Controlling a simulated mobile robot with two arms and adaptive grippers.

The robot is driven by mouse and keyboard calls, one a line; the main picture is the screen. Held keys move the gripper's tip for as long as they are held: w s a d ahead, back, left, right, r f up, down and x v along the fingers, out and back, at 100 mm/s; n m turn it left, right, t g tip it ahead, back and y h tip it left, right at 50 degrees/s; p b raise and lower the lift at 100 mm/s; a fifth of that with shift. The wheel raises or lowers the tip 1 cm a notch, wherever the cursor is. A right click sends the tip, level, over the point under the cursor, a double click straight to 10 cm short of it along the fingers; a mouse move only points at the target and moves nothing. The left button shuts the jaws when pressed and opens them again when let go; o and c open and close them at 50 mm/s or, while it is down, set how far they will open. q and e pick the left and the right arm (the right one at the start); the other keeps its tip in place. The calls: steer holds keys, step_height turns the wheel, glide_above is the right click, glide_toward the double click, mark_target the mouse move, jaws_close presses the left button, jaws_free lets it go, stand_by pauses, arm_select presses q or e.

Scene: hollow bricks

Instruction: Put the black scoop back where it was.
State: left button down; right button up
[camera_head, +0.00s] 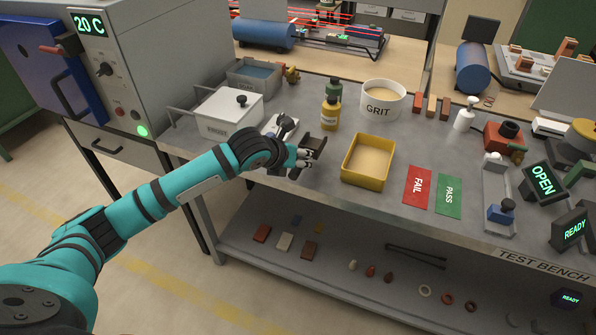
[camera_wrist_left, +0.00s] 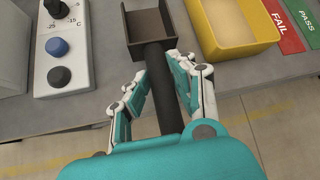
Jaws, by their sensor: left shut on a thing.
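The black scoop (camera_head: 314,142) is at the front part of the bench, left of the yellow tray. My left gripper (camera_head: 303,156) is shut on its handle. In the left wrist view the scoop's square pan (camera_wrist_left: 148,22) points away from me, and its dark handle (camera_wrist_left: 159,75) runs between the fingers of the left gripper (camera_wrist_left: 154,72). The pan looks empty. I cannot tell whether the scoop touches the bench or hangs just above it. My right gripper is not in view.
The yellow tray (camera_head: 346,172) of sand is right of the scoop; the GRIT tub (camera_head: 381,109) stands behind. A knobbed control box (camera_wrist_left: 60,80) is close on the left. Two bottles (camera_head: 330,115) stand behind the scoop. FAIL (camera_head: 416,188) and PASS cards lie right of the tray.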

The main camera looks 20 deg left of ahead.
arm_select(q)
steer(key=shift+f, duration=2.35)
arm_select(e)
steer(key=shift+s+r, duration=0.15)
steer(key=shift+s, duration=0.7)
arm_select(q)
steer(key=shift+f, duration=0.1)
steer(key=c, duration=1.1)
jaws_free()
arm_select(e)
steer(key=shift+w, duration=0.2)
arm_select(q)
steer(key=shift+s+a+r, duration=0.1)
steer(key=shift+s+r, duration=0.1)
steer(key=shift+r, duration=0.05)
steer(key=v, duration=1.1)
steer(key=shift+s+r, duration=0.2)
steer(key=shift+r, duration=0.05)
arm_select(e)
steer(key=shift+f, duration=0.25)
